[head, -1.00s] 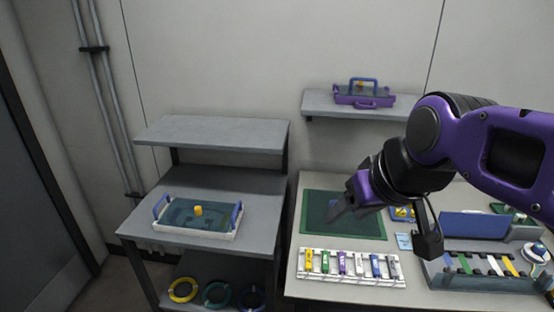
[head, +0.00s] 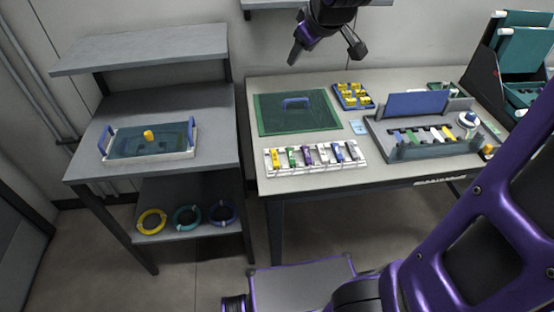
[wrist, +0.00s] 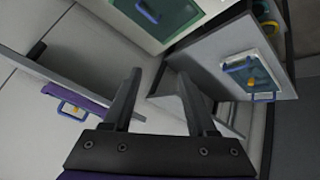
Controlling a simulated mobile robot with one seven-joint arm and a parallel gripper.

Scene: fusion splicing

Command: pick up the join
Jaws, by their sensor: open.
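A blue arched piece (head: 295,102), which I take to be the join, lies on the green mat (head: 275,122) on the right bench. It also shows in the wrist view (wrist: 147,12) at the top edge, on the mat. My gripper (head: 294,53) is above and behind the mat in the head view, apart from the blue piece. In the wrist view my gripper (wrist: 160,76) has its two dark fingers spread, with nothing between them.
A white rack (head: 315,170) with several coloured clips stands before the mat. A blue tray (head: 337,90) of yellow pieces and a grey splicing fixture (head: 425,153) are to its right. A handled tray (head: 190,155) sits on the left bench. A wall shelf (wrist: 60,75) is near my gripper.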

